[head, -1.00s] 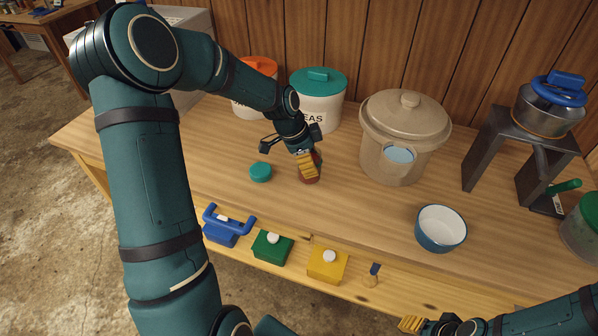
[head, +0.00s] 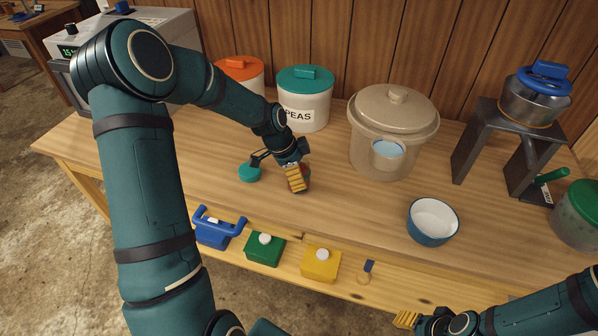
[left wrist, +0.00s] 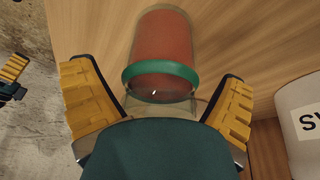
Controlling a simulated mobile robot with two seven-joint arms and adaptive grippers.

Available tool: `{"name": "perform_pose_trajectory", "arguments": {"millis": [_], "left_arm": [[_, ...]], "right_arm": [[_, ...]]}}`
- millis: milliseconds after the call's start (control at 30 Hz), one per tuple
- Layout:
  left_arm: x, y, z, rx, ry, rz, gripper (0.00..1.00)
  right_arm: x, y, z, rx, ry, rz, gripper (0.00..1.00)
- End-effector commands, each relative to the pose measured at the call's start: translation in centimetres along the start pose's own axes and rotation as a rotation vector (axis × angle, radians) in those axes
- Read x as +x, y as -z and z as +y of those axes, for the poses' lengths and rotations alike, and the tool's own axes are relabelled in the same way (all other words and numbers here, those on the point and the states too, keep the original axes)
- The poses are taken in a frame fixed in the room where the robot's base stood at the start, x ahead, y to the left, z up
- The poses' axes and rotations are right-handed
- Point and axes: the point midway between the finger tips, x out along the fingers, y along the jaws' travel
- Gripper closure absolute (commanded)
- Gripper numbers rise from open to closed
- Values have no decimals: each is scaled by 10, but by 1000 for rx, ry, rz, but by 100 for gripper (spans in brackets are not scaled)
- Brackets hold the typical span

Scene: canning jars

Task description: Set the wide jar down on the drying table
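A glass jar with red-brown contents and a green band shows in the left wrist view (left wrist: 160,42), beyond my left fingers. My left gripper (head: 280,167) is open. In the left wrist view its yellow pads stand on both sides with wood showing between each pad and the jar. Whether the jar touches the table is hard to tell. My right gripper (head: 408,319) is at the bottom edge; its opening is unclear.
A beige lidded pot (head: 372,140), a PEAS canister (head: 303,112) and an orange-lidded canister (head: 240,72) stand behind. A blue-rimmed bowl (head: 433,222) is at right. Bare wood lies between jar and bowl.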

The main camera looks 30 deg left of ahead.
Motion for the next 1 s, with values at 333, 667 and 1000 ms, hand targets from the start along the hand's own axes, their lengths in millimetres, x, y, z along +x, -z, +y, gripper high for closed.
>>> {"name": "perform_pose_trajectory", "arguments": {"millis": [333, 667, 1000], "left_arm": [[-3, 1, 0, 0, 0, 0, 0], [-57, 1, -1, -1, 4, -1, 0], [-113, 2, 0, -1, 2, 0, 0]], "right_arm": [[-2, 0, -1, 0, 0, 0, 53], [-16, -1, -6, 1, 0, -7, 53], [-27, -3, -10, 2, 1, -13, 53]]}}
